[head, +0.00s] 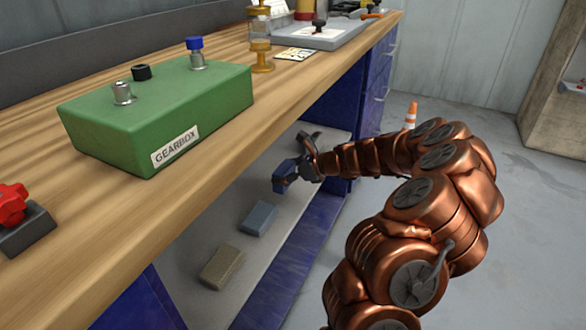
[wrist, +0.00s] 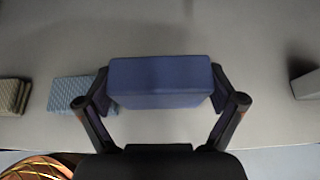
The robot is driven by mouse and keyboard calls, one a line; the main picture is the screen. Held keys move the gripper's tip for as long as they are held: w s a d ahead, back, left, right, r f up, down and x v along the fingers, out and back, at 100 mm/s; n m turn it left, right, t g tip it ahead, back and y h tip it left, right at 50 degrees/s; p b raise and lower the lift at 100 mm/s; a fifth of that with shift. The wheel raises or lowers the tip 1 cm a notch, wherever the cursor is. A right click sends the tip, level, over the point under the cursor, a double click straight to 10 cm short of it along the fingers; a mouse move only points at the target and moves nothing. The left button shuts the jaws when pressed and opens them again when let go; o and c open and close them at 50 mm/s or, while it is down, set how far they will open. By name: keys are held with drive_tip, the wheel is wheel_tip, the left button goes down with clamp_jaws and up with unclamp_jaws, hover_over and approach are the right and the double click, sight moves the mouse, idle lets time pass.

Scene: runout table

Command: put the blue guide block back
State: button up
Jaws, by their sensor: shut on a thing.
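The blue guide block (wrist: 160,82) is between the two fingers of my gripper (wrist: 165,105) in the wrist view, with a finger against each end. In the head view my gripper (head: 297,174) reaches in under the bench, with the dark blue block (head: 284,178) at its tip. The block looks roughly level in the wrist view. I cannot tell whether its underside touches the lower shelf (head: 195,240). A grey-blue textured block (head: 258,218) lies on the shelf nearer the camera; it also shows in the wrist view (wrist: 70,92), left of the held block.
A tan ridged block (head: 221,268) lies beyond the grey-blue one, at left in the wrist view (wrist: 12,96). A grey object (wrist: 307,85) stands at right there. The wooden benchtop (head: 225,160) overhangs the shelf and bears a green gearbox (head: 160,108).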

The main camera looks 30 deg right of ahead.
drive_tip(key=w+d+b, duration=0.1)
drive_tip(key=w+d, duration=0.1)
drive_tip(key=w+d+f+b, duration=0.1)
drive_tip(key=w+d, duration=0.1)
drive_tip(key=d, duration=0.1)
drive_tip(key=shift+w+d, duration=0.1)
drive_tip(key=shift+w, duration=0.15)
drive_tip(key=shift+w+d+b, duration=0.35)
drive_tip(key=shift+w+d, duration=0.6)
drive_tip(key=shift+d, duration=0.15)
drive_tip(key=shift+f+b, duration=1.1)
drive_tip(key=shift+f, duration=0.65)
drive_tip(key=o, duration=1.4)
drive_tip(key=shift+f, duration=0.1)
